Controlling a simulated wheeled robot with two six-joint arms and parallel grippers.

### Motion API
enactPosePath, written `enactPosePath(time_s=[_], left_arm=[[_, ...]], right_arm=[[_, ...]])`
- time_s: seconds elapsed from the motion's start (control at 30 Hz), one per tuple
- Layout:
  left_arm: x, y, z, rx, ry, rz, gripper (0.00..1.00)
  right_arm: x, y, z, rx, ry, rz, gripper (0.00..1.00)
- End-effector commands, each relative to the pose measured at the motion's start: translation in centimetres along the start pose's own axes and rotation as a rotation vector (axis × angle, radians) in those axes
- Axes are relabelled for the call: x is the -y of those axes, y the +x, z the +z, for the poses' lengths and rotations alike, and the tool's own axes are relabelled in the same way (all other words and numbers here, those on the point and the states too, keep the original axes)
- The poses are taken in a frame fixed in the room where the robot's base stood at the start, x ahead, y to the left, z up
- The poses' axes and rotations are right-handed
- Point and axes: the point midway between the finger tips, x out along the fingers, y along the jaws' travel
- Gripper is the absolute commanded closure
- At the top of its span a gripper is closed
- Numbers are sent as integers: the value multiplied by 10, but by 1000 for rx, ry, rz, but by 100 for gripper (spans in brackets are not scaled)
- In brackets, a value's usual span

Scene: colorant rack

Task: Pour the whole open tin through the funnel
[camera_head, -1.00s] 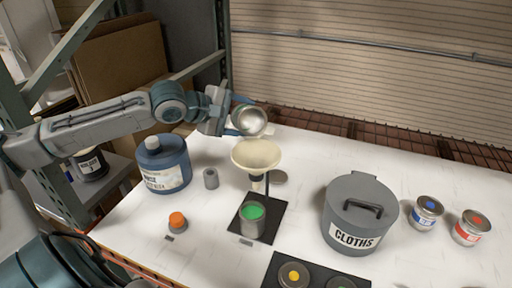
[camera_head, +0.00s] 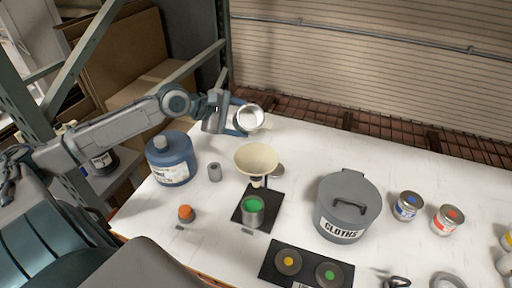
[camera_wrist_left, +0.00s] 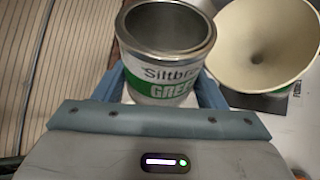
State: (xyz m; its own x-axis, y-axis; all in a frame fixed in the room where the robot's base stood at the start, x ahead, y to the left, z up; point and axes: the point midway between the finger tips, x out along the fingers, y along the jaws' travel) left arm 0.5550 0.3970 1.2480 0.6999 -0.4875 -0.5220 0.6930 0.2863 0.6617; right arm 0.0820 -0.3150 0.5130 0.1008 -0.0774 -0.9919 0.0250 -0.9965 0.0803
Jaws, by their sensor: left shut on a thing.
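My left gripper (camera_head: 243,118) is shut on an open tin (camera_head: 250,118), held in the air behind the funnel. In the left wrist view the tin (camera_wrist_left: 165,50) has a white and green label reading "GREEN", and bare grey metal shows inside. No paint shows there. My right gripper is out of view.
A blue jug (camera_head: 170,160), a grey cylinder (camera_head: 214,172) and an orange-topped piece (camera_head: 186,213) are at the left. A grey "CLOTHS" bin (camera_head: 347,205) stands right of the funnel. The table behind the bin is clear.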

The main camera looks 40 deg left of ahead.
Motion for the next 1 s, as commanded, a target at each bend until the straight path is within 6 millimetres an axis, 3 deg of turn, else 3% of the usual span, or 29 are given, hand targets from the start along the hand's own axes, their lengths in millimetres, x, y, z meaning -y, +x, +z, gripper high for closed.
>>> enactPosePath(time_s=[0.17, 0.3, 0.7, 0.8, 1.0], left_arm=[[-6, -2, 0, 57, -127, -48, 65], [-7, 3, -13, 115, -254, -97, 65], [24, 32, -51, 175, -390, -156, 65], [26, 37, -58, 207, -461, -184, 65], [32, 46, -74, 265, -590, -238, 65]], right_arm=[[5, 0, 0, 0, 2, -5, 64], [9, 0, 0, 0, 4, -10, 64], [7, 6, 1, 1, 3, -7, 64], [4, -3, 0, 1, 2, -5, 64], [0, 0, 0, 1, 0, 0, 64]])
